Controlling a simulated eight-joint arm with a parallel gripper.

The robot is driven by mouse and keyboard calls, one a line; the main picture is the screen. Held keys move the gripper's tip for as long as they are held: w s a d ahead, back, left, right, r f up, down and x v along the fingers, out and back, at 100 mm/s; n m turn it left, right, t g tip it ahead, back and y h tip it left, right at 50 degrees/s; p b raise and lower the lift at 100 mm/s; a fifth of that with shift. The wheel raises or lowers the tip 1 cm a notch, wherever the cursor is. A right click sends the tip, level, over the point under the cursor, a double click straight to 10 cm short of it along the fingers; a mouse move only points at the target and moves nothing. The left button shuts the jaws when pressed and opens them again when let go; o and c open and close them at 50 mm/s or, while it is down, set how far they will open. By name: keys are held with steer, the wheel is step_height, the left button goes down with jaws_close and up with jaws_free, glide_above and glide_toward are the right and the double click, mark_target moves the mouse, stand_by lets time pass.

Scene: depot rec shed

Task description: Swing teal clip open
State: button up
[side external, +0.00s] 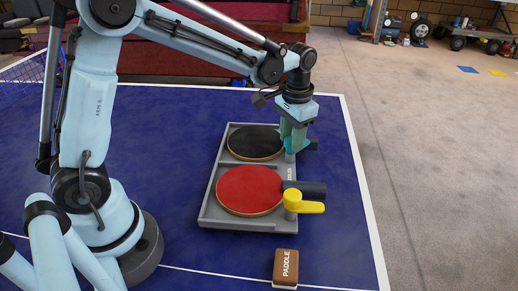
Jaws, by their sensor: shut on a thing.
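A grey tray (208,206) lies on the blue table and holds a black paddle (254,141) at the back and a red paddle (249,189) in front. The teal clip (312,144) is at the tray's back right, by the black paddle's handle end. My gripper (293,150) points down there, shut on the teal clip. The fingers hide much of the clip and the black paddle's handle, so the clip's exact angle is unclear. A yellow clip (308,207) stands on a post at the front right, its arm pointing right, beside the red paddle's dark handle (311,188).
A brown block marked PADDLE (286,264) lies in front of the tray. A net (22,80) is at the far left.

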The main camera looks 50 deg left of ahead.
steer(key=m, duration=0.4)
steer(key=shift+m, duration=0.3)
steer(key=m, duration=0.4)
stand_by(0.5)
steer(key=o, duration=1)
steer(key=shift+o, duration=0.2)
steer(key=shift+r, duration=0.1)
step_height(320, 180, up, 12)
steer(key=shift+s, duration=0.15)
steer(key=shift+d, duration=0.1)
